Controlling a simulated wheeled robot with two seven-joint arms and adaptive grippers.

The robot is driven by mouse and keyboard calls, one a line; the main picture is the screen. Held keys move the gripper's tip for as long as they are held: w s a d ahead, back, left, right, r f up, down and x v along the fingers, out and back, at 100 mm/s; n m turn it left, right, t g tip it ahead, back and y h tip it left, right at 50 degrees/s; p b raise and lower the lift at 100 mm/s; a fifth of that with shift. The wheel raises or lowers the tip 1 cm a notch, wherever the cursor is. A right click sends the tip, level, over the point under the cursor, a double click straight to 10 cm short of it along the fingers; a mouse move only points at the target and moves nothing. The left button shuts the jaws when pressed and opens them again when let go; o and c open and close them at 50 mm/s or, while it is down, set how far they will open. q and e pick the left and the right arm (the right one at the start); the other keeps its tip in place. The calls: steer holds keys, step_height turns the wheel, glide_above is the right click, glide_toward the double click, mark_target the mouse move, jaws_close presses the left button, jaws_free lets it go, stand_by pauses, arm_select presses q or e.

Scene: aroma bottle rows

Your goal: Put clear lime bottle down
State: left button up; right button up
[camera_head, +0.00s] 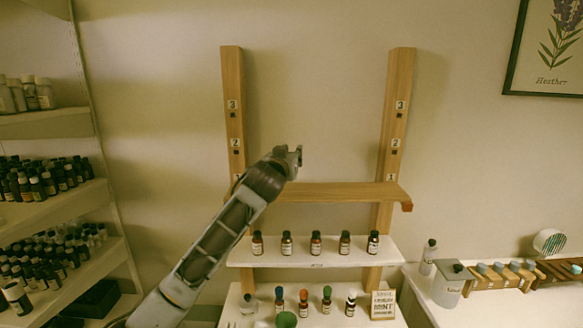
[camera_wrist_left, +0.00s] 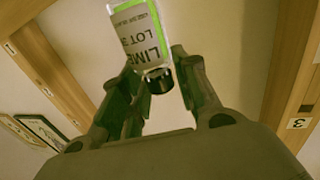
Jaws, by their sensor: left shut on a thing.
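My left gripper (camera_head: 294,157) is raised in front of the wooden rack, just above its bare wooden shelf (camera_head: 345,192). In the left wrist view, the gripper's fingers are shut on the clear lime bottle (camera_wrist_left: 138,35). The bottle has a pale label reading LIME and LOT, a green edge and a black cap. Its cap lies between the fingers and its body extends beyond them. I cannot make out the bottle in the head view, where the gripper hides it. My right gripper is not in view.
Several brown bottles stand in a row on the white shelf (camera_head: 330,256) below. More bottles and a sign (camera_head: 383,305) stand on the lowest shelf. A bottle rack (camera_head: 45,217) is at the left. A side counter (camera_head: 520,306) at the right holds jars. The wooden shelf is empty.

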arm_select(q)
steer(key=shift+f, duration=0.25)
steer(key=shift+f+p, duration=0.35)
steer(key=shift+f, duration=1.4)
steer(key=shift+f, duration=0.1)
steer(key=o, duration=1.1)
steer(key=shift+b+v, duration=0.6)
steer(key=shift+v, duration=1.6)
steer(key=shift+b+v, duration=0.9)
steer(key=shift+v, duration=2.95)
